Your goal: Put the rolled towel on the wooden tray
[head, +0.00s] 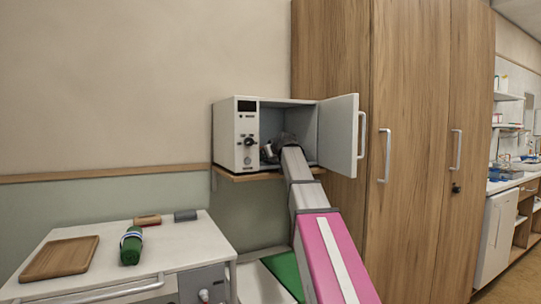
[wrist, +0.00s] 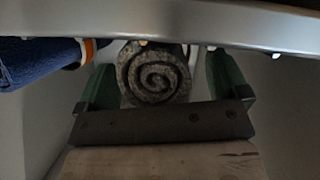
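A grey speckled rolled towel (wrist: 155,74) shows its spiral end in the wrist view, inside the dim cabinet. My gripper (wrist: 163,76) has its two green fingers apart, one on each side of the towel's end. A gap shows between the towel and the right finger; the left finger is close to the towel, and contact there cannot be told. In the head view my gripper (head: 284,141) is inside the open cabinet and largely hides what lies there. The wooden tray (head: 60,257) lies bare on the white bedside table at the lower left.
The cabinet (head: 235,138) sits on a wall shelf, its door (head: 338,135) open to the right. A blue roll with an orange band (wrist: 40,62) lies left of my fingers. A green banded roll (head: 131,246) and two small blocks stand on the table (head: 185,250).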

